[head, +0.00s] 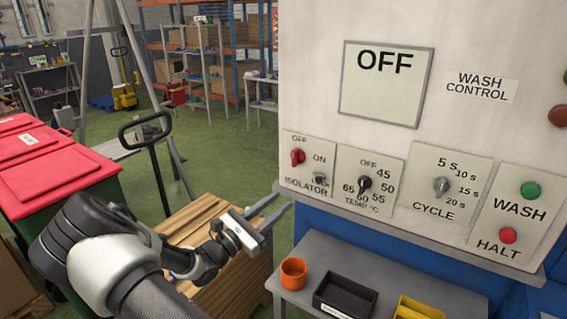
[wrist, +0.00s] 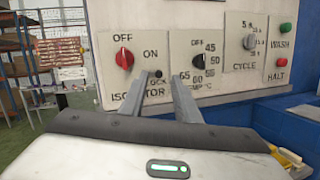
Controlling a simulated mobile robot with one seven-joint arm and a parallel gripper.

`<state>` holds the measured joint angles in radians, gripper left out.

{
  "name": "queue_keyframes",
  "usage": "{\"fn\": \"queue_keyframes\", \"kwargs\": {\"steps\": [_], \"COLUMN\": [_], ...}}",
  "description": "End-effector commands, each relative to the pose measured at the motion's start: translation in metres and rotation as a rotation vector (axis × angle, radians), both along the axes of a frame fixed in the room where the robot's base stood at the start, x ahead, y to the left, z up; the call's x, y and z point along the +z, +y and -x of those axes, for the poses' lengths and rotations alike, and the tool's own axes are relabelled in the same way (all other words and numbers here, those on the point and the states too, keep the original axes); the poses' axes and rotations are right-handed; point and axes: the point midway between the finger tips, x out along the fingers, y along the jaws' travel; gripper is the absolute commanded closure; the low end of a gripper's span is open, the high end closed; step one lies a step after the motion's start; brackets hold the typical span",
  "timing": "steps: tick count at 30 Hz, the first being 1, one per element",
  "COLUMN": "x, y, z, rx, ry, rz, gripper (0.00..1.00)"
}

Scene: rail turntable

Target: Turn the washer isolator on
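The isolator's red rotary knob (head: 297,157) sits on its plate at the left of the wash control panel, with OFF at upper left and ON to the right. It also shows in the wrist view (wrist: 124,58), its pointer apparently near upright toward OFF. A small lock knob (head: 319,179) sits to its lower right, dark in the wrist view (wrist: 158,73). The display (head: 385,100) reads OFF. My gripper (head: 282,207) is open and empty, in front of and below the isolator plate. Its fingers also show in the wrist view (wrist: 178,92), apart, pointing at the panel.
A black temperature knob (head: 365,184), cycle knob (head: 441,186), green WASH button (head: 530,190) and red HALT button (head: 508,235) are to the right. Below stand an orange cup (head: 293,274) and a black tray (head: 345,295) on a grey bench.

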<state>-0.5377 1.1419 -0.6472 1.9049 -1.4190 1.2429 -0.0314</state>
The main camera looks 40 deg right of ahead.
Motion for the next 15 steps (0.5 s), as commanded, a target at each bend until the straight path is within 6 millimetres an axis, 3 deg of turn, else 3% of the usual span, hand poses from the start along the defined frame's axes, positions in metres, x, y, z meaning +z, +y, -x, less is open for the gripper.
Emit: {"fn": "queue_keyframes", "kwargs": {"steps": [3, 8, 15], "x": [-0.01, -0.015, -0.003], "y": [0.012, 0.019, -0.006], "z": [-0.029, -0.046, -0.058], "rx": [0.106, 0.171, 0.176], "ry": [0.095, 0.148, 0.152], "rz": [0.134, 0.209, 0.215], "gripper": [0.71, 0.71, 0.71]}}
